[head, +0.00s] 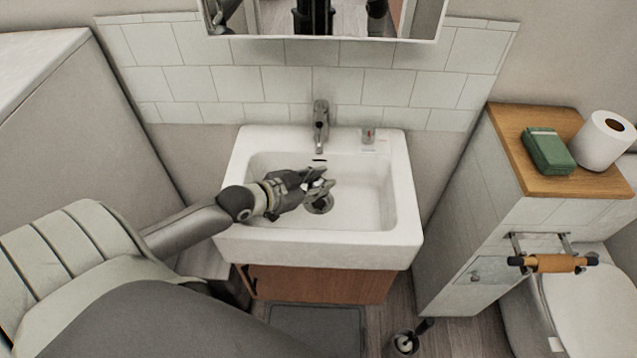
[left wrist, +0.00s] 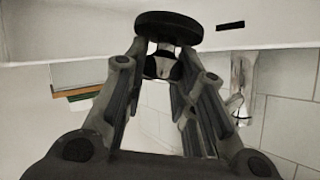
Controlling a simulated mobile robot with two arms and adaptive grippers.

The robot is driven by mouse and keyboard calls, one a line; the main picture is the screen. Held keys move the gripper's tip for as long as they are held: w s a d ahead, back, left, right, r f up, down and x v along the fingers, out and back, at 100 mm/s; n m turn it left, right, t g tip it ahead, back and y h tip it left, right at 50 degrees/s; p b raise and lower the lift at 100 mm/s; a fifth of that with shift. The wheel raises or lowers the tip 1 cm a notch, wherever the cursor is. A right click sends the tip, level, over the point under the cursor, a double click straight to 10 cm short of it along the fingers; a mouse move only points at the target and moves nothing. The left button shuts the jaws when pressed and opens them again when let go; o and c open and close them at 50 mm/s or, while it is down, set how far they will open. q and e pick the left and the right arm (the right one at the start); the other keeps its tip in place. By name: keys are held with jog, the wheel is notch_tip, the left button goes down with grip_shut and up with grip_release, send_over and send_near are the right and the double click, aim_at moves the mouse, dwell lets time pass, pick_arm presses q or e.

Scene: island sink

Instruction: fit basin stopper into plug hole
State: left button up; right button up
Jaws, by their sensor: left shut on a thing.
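My left gripper (head: 326,182) is over the white basin (head: 408,215), reaching in from the left. The left wrist view shows its fingers (left wrist: 160,62) shut on the basin stopper (left wrist: 168,27), a dark round disc with a pale, shiny middle part between the fingertips. The disc sticks out beyond the fingers on the basin side. In the head view a dark round shape (head: 319,205) shows just below the fingertips; I cannot tell whether it is the plug hole or the stopper in front of it. My right gripper is not in view.
A tap (head: 320,125) stands at the basin's back edge, above an overflow slot (head: 319,160). A small clear item (head: 368,135) stands on the back rim. On the right, a wooden-topped cabinet (head: 510,130) holds a green box (head: 548,152) and a paper roll (head: 603,140).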

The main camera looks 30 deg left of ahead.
pick_arm(q)
jog(key=shift+w+a+f+b, duration=0.15)
jog(key=shift+w+f+b, duration=0.1)
jog(key=shift+f+b, duration=0.8)
jog(key=shift+w+a+f+b, duration=0.2)
jog(key=shift+w+f+b, duration=0.1)
jog(key=shift+f+b, duration=0.7)
jog(key=shift+w+a+f+b, duration=0.15)
jog(key=shift+w+f+b, duration=0.1)
jog(key=shift+f+b, duration=0.8)
jog(key=shift+w+f+b, duration=0.1)
jog(key=shift+f+b, duration=0.25)
jog(key=shift+b, duration=0.25)
jog(key=shift+w+a+r+p, duration=0.2)
jog(key=shift+r+p, duration=0.15)
jog(key=shift+r, duration=0.05)
jog(key=shift+w+a+n+g+h, duration=0.2)
jog(key=shift+w+n+g+h, duration=0.3)
jog(key=shift+g, duration=0.5)
jog(key=shift+a+f+n+g, duration=0.1)
jog(key=shift+f+n+g, duration=0.1)
jog(key=shift+n+g, duration=0.1)
notch_tip(320, 180, down, 3)
jog(key=b, duration=0.2)
jog(key=shift+s+r+b, duration=0.15)
jog(key=shift+b, duration=0.25)
